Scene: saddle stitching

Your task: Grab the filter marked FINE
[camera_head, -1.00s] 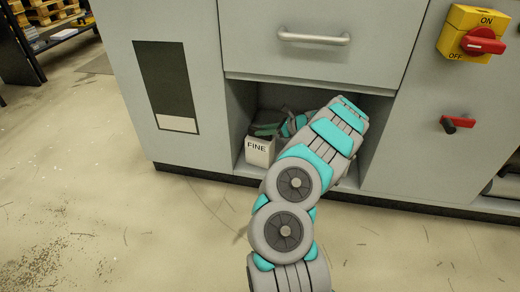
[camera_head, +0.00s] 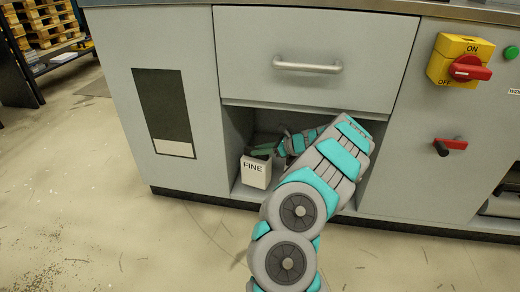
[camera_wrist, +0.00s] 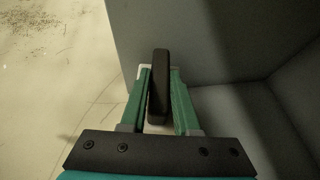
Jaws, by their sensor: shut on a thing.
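The filter marked FINE (camera_head: 255,172) is a small white box with black lettering on its front. In the head view it is at the left front of the open compartment under the drawer. My gripper (camera_head: 260,151) reaches in from the right and is shut at its top. In the wrist view the green fingers of my gripper (camera_wrist: 158,90) are on both sides of a black upright handle (camera_wrist: 160,75). Pale parts of the box show behind the fingertips. Most of the box is hidden there, and I cannot tell if its underside touches the shelf.
The grey cabinet (camera_head: 205,130) surrounds the compartment, with a closed drawer (camera_head: 315,45) above. A red-handled ON/OFF switch (camera_head: 470,68) and a smaller red lever (camera_head: 452,144) are on the right. The floor (camera_head: 80,200) in front at left is clear.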

